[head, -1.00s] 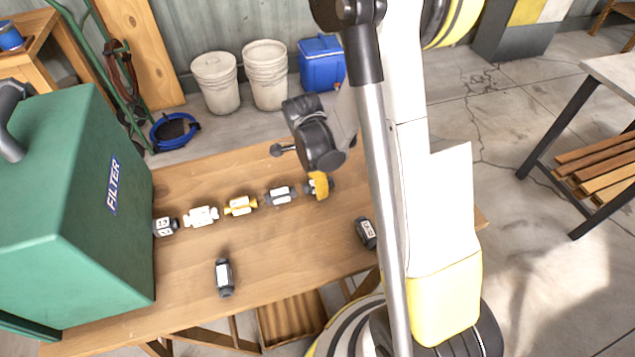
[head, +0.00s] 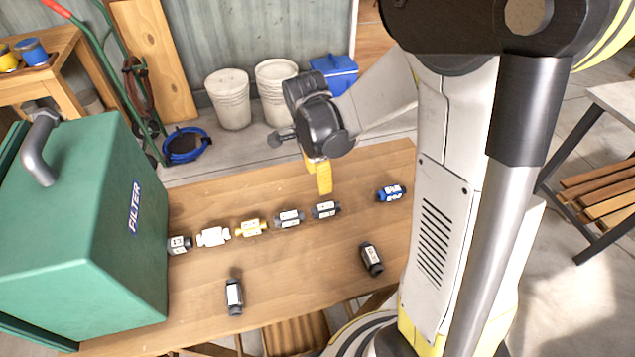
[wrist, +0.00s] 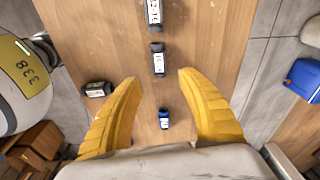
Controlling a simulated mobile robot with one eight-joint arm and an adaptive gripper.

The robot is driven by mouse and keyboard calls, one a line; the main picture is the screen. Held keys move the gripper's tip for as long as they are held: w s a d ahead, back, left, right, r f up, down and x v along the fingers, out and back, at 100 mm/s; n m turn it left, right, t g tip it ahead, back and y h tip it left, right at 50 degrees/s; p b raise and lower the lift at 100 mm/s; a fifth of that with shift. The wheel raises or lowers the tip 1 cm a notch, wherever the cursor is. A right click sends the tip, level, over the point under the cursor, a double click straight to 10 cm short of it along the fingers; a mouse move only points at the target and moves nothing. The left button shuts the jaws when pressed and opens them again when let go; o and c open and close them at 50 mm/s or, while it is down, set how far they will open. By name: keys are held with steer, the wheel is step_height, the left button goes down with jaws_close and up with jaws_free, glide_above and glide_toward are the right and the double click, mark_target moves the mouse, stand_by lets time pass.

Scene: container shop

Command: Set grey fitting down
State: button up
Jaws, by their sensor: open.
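A grey fitting (head: 326,209) with a white label lies on the wooden table (head: 290,262), at the right end of a line of fittings. It also shows in the wrist view (wrist: 158,60), just beyond and between my fingertips. My gripper (head: 320,190) has yellow fingers and hangs above and behind this fitting, apart from it. In the wrist view its fingers (wrist: 158,76) are spread wide with nothing held. Another grey fitting (head: 289,218) lies to the left in the line, followed by a yellow one (head: 250,228), a white one (head: 213,236) and a dark one (head: 179,245).
A blue fitting (head: 391,193) lies to the right, apart from the line. Two dark fittings (head: 234,297) (head: 371,258) lie nearer the front. A green FILTER box (head: 85,220) stands at the table's left. Buckets (head: 229,100) and a blue cooler (head: 335,72) stand behind.

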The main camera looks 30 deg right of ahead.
steer(key=s+a+r+n+t, duration=0.3)
steer(key=s+r+n, duration=0.2)
steer(key=r+n, duration=0.2)
steer(key=s+a+r+n+t+y, duration=0.1)
steer(key=s+a+r+n+t, duration=0.3)
steer(key=n, duration=0.8)
steer(key=shift+a+v, duration=0.25)
steer(key=shift+v, duration=1.75)
steer(key=shift+w, duration=0.1)
